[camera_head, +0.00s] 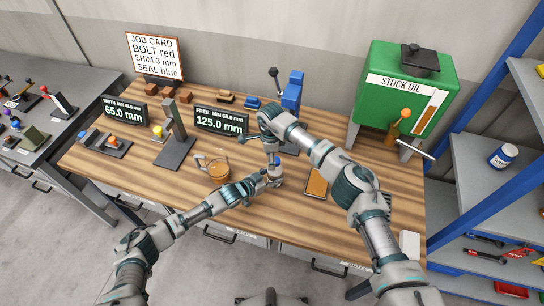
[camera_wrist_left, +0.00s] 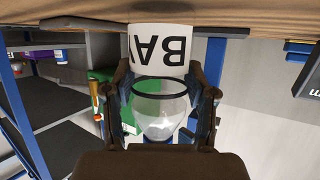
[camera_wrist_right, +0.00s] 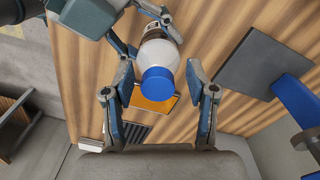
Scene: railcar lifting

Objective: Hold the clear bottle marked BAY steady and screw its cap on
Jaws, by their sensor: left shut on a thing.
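The clear bottle (camera_wrist_left: 160,108) has a white label whose letters BA show in the left wrist view; a dark ring runs below the label. My left gripper (camera_head: 272,178) is shut around the bottle, which stands near the front middle of the workbench. In the right wrist view the bottle's pale shoulder (camera_wrist_right: 160,55) shows with the blue cap (camera_wrist_right: 158,84) on its top. How tightly the cap sits cannot be told. My right gripper (camera_wrist_right: 160,100) is open, its fingers on either side of the cap with gaps between. In the head view it points down over the bottle.
An orange-topped pad (camera_head: 316,182) lies right of the bottle, and an amber mug (camera_head: 218,168) stands to its left. Behind are a dark stand (camera_head: 176,150), a 125.0 mm display (camera_head: 220,122), a blue press (camera_head: 292,92) and a green oil tank (camera_head: 405,85).

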